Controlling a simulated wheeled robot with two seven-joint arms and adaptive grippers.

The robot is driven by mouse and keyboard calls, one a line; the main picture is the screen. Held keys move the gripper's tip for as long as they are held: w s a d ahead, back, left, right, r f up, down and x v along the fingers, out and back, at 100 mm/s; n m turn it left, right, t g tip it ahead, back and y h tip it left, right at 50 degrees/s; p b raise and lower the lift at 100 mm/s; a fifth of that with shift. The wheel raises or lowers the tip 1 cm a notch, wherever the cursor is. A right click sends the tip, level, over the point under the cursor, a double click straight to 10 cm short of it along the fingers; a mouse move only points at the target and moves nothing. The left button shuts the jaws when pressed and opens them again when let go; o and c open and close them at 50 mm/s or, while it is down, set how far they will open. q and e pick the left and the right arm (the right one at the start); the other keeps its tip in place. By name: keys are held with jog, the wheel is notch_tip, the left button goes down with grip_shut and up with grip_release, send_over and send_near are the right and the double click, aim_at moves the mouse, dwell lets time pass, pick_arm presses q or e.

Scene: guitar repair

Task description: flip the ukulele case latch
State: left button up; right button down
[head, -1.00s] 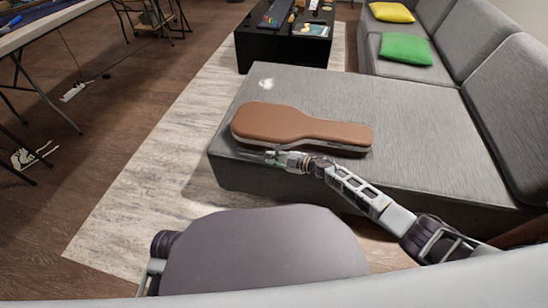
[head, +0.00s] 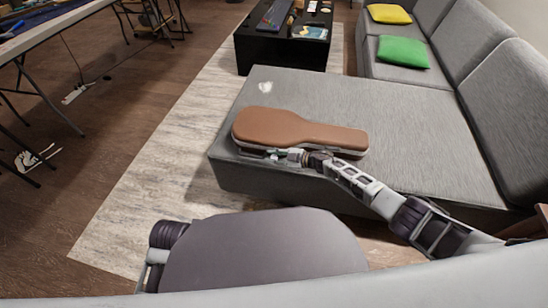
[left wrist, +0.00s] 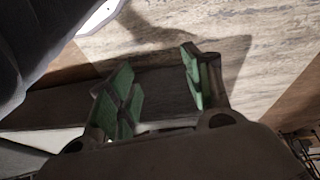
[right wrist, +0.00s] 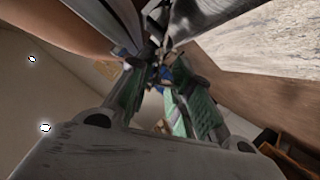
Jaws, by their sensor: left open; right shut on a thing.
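The ukulele case (head: 300,130) lies flat on the grey sofa seat, brown on top with a pale rim along its front side. My right gripper (head: 275,154) is at the front side of the case's wide left part. In the right wrist view its fingers (right wrist: 160,75) are closed together at a small part by the case edge. This looks like the latch, but it is mostly hidden and its position cannot be told. The case's brown surface (right wrist: 50,25) fills the upper left there. My left gripper (left wrist: 155,88) is open and empty, away from the case.
The sofa seat (head: 400,130) is clear around the case. Its front edge runs below my right arm. A black coffee table (head: 285,50) with items stands behind. Green (head: 404,52) and yellow (head: 390,14) cushions lie farther back. A pale rug (head: 150,170) lies left of the sofa.

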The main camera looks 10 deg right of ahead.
jog(key=shift+w+d+r+m+g+p, duration=0.15)
jog(key=shift+w+d+m+g+p, duration=0.15)
jog(key=shift+w+m+p, duration=0.1)
pick_arm(q)
jog(key=shift+w+a+f, duration=0.2)
jog(key=shift+f, duration=0.5)
pick_arm(e)
jog(key=c, duration=1.5)
grip_release()
jog(key=shift+o, duration=0.4)
pick_arm(q)
jog(key=shift+s, duration=0.15)
jog(key=shift+s+f, duration=0.15)
jog(key=shift+f, duration=0.05)
